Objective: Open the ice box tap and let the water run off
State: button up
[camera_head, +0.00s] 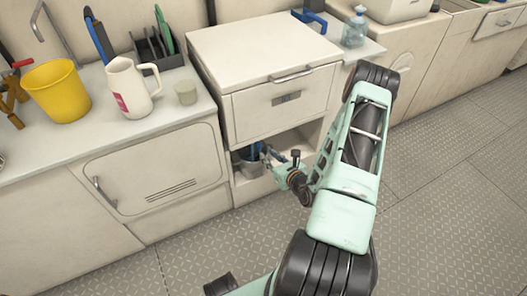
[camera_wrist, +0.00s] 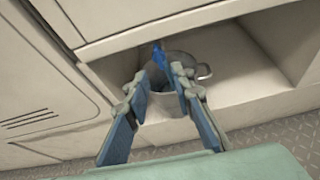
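The ice box (camera_head: 262,52) is a cream cabinet with a handled lid and an open recess below. In the wrist view a small blue tap (camera_wrist: 158,54) hangs under the upper edge of the recess. A grey metal pot (camera_wrist: 188,60) with a side handle stands below and behind it; the pot also shows in the head view (camera_head: 250,168). My gripper (camera_wrist: 159,72) is open, its two fingers apart at the recess mouth. The tap shows between the fingertips; whether they touch it I cannot tell. The fingers hide part of the pot.
The recess floor (camera_wrist: 245,92) right of the pot is bare. A cabinet door (camera_head: 155,168) with a handle is on the left. A yellow bucket (camera_head: 57,90), a white jug (camera_head: 128,88) and a cup (camera_head: 186,92) stand on the counter. The patterned floor (camera_head: 445,190) at right is clear.

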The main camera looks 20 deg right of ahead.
jog(key=shift+v, duration=1.8)
